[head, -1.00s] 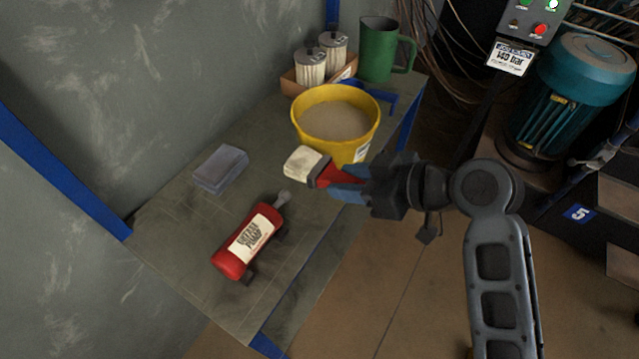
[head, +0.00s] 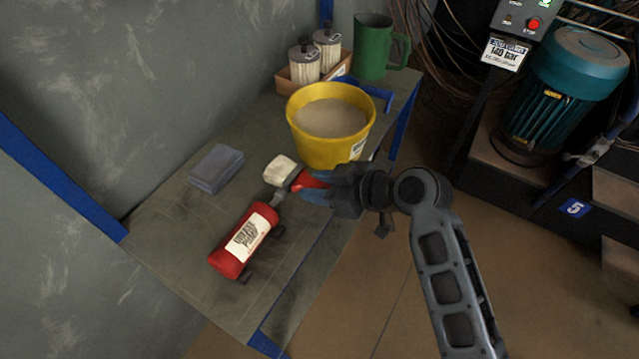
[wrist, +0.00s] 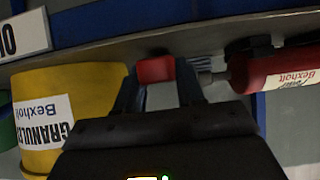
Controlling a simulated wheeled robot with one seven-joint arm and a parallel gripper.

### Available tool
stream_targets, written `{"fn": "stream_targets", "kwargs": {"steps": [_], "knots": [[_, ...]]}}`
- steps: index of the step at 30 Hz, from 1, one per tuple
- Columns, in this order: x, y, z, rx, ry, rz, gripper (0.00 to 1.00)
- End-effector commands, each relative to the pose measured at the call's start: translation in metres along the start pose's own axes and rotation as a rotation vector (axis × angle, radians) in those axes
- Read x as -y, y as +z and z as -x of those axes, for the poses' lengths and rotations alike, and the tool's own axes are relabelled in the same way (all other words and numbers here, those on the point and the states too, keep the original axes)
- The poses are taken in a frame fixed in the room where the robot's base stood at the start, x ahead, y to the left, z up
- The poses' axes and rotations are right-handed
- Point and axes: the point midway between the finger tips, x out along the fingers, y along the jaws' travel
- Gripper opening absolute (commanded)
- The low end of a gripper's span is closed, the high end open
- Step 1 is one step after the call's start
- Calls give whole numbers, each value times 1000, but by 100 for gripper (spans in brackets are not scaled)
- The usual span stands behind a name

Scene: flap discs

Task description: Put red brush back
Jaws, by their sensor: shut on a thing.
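A brush with a red handle (head: 309,183) and a pale bristle head (head: 281,170) is held in my gripper (head: 312,190). The blue fingers are shut on the red handle, and the bristle head points left. In the head view the brush appears just in front of the yellow bucket (head: 328,155) and beyond the nozzle end of the red bottle. In the wrist view the red handle (wrist: 156,70) sits between the fingertips; the bristles are mostly hidden there. I cannot tell whether the brush touches the table.
The red bottle (head: 232,261) lies on the table (head: 170,235), and also shows in the wrist view (wrist: 275,68). Folded grey cloths (head: 216,168) lie near the wall. The yellow bucket holds granules. Behind it are a box of filters (head: 305,62) and a green jug (head: 371,50).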

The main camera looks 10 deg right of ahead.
Motion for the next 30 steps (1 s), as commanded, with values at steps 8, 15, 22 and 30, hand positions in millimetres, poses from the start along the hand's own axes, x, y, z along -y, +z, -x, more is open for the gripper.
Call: {"fn": "stream_targets", "kwargs": {"steps": [8, 15, 22, 30], "knots": [[0, 2, -2, 0, 0, 0, 46], [0, 2, -2, 0, 0, 0, 63], [0, 0, 0, 0, 0, 0, 63], [-1, 0, 35, 0, 4, -1, 63]]}}
